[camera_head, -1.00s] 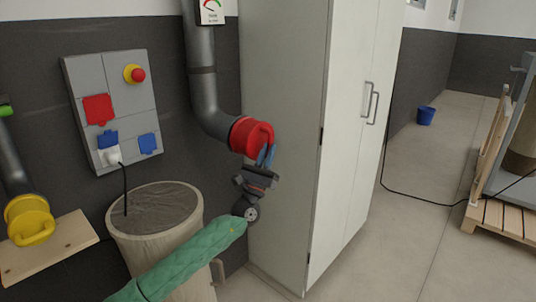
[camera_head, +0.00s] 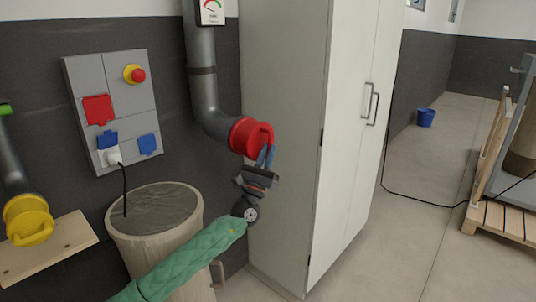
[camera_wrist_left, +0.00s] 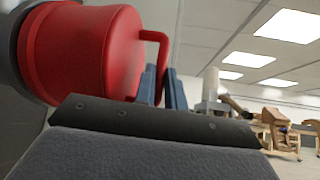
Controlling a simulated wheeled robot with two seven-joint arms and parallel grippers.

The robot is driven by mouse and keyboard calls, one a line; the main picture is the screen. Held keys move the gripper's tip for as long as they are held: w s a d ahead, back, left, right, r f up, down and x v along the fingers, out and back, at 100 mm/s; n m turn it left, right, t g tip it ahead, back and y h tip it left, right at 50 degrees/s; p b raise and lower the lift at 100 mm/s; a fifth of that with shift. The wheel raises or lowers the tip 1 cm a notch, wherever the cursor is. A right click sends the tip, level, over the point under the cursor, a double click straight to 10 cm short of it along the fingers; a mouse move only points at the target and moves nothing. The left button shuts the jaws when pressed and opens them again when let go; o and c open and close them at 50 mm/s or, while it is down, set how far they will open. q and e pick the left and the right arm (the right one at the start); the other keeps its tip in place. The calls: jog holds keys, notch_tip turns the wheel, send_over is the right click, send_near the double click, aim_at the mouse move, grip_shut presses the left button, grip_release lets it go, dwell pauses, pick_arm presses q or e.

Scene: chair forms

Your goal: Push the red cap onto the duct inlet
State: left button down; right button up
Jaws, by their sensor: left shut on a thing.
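The red cap (camera_head: 246,137) is at the open lower end of the grey duct (camera_head: 204,95), in line with it and touching it or very nearly so. In the left wrist view the red cap (camera_wrist_left: 88,50) fills the upper left, against the dark duct rim (camera_wrist_left: 14,55). My left gripper (camera_head: 265,157) is shut on the cap's handle, with its blue fingers around the loop. The fingers also show in the left wrist view (camera_wrist_left: 162,86). The duct's inlet edge is hidden behind the cap. My right gripper is not in view.
A tall light cabinet (camera_head: 285,130) stands right beside the duct and my left gripper. A barrel-like bin (camera_head: 120,235) stands below left. A wall panel (camera_head: 85,75) has sockets and a red button. A yellow cap (camera_head: 28,220) sits by a wooden board at far left.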

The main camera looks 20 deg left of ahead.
pick_arm(q)
jog(key=c, duration=1.4)
grip_release()
jog(key=shift+a, duration=0.15)
jog(key=shift+b+v, duration=1.15)
jog(key=shift+v, duration=2.75)
